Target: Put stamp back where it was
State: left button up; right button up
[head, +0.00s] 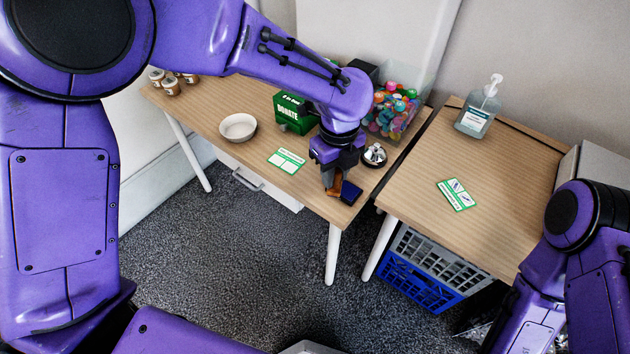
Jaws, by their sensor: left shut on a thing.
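My left gripper (329,178) points down over the front right corner of the left wooden table (220,110). It is shut on the stamp (334,187), a small brown piece mostly hidden by the fingers. A dark blue ink pad (351,193) lies right beside the stamp, near the table corner. I cannot tell whether the stamp touches the pad or the table. My right arm shows at the lower right, but its gripper is out of view.
A silver bell (374,155), a green donation box (294,113), a clear bin of colourful items (392,112), a white bowl (238,127) and a green-white card (286,161) surround the gripper. The right table (420,195) holds a sanitizer bottle (477,112) and another card (458,195). Crates (420,283) stand below.

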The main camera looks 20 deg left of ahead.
pick_arm(q)
jog(key=shift+w+a+m, duration=0.1)
jog(key=shift+w+m, duration=0.1)
jog(key=shift+m, duration=0.1)
jog(key=w+a+f+p, duration=0.1)
jog(key=w+a+f, duration=0.1)
jog(key=w+f, duration=0.1)
jog(key=w+a+f, duration=0.3)
jog(key=w, duration=0.1)
jog(key=w+a+f+p, duration=0.1)
jog(key=w+a+f, duration=0.1)
jog(key=w+f, duration=0.1)
jog(key=shift+w+a+f+p, duration=0.15)
jog(key=shift+a+f+p, duration=0.15)
jog(key=shift+a+p, duration=0.1)
notch_tip(320, 180, down, 2)
jog(key=shift+f+p, duration=0.25)
jog(key=shift+p, duration=0.3)
jog(key=shift+f, duration=0.4)
jog(key=o, duration=0.8)
